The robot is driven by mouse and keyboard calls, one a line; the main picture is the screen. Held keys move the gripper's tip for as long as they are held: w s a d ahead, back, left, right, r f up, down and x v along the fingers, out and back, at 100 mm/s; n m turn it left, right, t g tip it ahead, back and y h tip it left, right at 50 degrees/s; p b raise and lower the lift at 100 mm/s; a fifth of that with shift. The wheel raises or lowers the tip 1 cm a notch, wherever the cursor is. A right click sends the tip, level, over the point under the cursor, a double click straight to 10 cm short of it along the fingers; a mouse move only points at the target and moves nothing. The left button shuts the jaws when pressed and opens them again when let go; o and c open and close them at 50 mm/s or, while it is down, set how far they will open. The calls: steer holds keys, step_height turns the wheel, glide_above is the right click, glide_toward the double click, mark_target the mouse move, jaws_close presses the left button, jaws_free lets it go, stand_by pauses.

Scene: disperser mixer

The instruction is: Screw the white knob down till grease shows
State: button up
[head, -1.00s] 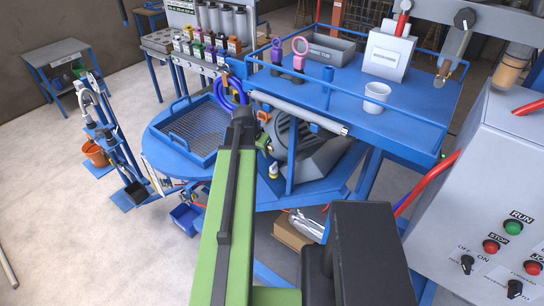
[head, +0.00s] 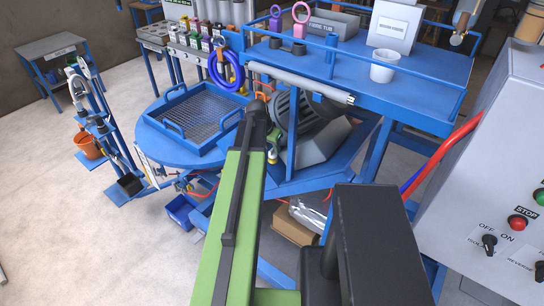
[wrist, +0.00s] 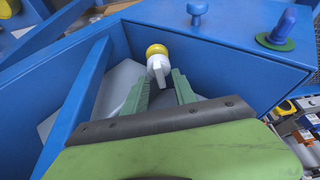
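The white knob (wrist: 157,66) has a white body with a narrow stem and a yellow round top (wrist: 156,50). It sits against the blue frame in the wrist view. My gripper (wrist: 161,76) has two green ridged fingers, spread apart. The knob lies ahead of and between the fingertips, with no clear contact. Its lower end is partly hidden near the fingers. No grease is visible.
A blue frame beam (wrist: 80,100) slants close on the left in the wrist view. A blue post (wrist: 290,22) stands right of the knob. In the head view, a mesh tray (head: 205,118) is left of my arm and a control panel (head: 490,170) is at right.

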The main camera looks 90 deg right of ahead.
steer(key=shift+d+f, duration=0.15)
steer(key=shift+f, duration=0.3)
steer(key=shift+r, duration=0.15)
steer(key=shift+c, duration=0.3)
